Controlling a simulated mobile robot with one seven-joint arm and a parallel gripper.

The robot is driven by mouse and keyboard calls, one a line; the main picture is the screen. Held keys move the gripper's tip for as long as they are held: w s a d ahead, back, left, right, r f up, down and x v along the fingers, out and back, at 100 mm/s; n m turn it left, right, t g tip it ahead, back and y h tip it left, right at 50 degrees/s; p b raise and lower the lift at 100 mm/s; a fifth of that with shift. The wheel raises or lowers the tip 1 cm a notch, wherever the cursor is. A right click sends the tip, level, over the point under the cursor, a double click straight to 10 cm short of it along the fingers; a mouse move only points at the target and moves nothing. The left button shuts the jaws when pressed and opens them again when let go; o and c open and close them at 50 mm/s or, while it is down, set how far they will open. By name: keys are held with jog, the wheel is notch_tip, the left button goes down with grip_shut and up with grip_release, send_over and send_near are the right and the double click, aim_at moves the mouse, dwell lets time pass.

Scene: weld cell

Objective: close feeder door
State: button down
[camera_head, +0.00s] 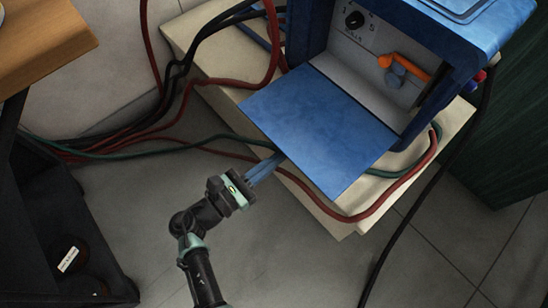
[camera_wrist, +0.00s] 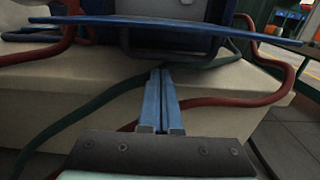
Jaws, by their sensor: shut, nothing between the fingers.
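The blue feeder door (camera_head: 318,128) is folded down flat in front of the blue feeder box (camera_head: 470,28), so the box's front stands open. An orange lever (camera_head: 409,66) and a black dial (camera_head: 355,19) show inside. In the wrist view the door (camera_wrist: 190,24) is seen edge-on as a thin blue panel across the top. My gripper (camera_head: 280,158) is shut and empty, with its fingertips at the door's near-left edge; in the head view the tips meet the door's outline. In the wrist view its blue fingers (camera_wrist: 161,75) lie together below the door. I cannot tell whether they touch it.
The feeder stands on a cream plinth (camera_head: 215,58). Red, green and black cables (camera_head: 150,147) run over the plinth and floor, and a red hose (camera_wrist: 240,100) passes close to my fingers. A wooden-topped bench (camera_head: 45,45) is at left. Grey floor (camera_head: 290,260) is open in front.

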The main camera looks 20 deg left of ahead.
jog(key=shift+d+r, duration=0.1)
jog(key=shift+r, duration=0.1)
jog(key=shift+r, duration=0.15)
